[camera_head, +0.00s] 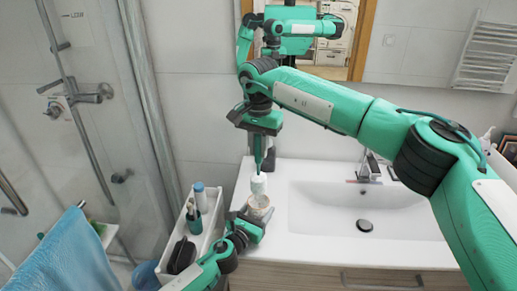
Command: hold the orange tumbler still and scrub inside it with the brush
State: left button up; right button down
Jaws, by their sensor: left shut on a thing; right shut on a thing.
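The tumbler (259,208), pale orange-tan, stands upright at the left end of the white sink counter. My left gripper (250,220) is shut on its side from the lower left and partly covers it. My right gripper (262,139) is above, pointing down and shut on the brush. The brush (259,184) hangs nearly upright, with a dark green handle and a white lower end. Its lower end is at or just above the tumbler's mouth; I cannot tell whether the tip is inside.
A white cart (211,237) with bottles and a dark item stands left of the counter. The sink basin (320,210) and faucet (369,168) are to the right. A blue towel (70,255) hangs at the lower left. The mirror (310,50) is behind.

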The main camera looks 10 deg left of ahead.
pick_arm(q)
jog(key=o, duration=1)
jog(key=shift+o, duration=0.2)
jog(key=v, duration=1.2)
jog(key=shift+r, duration=0.1)
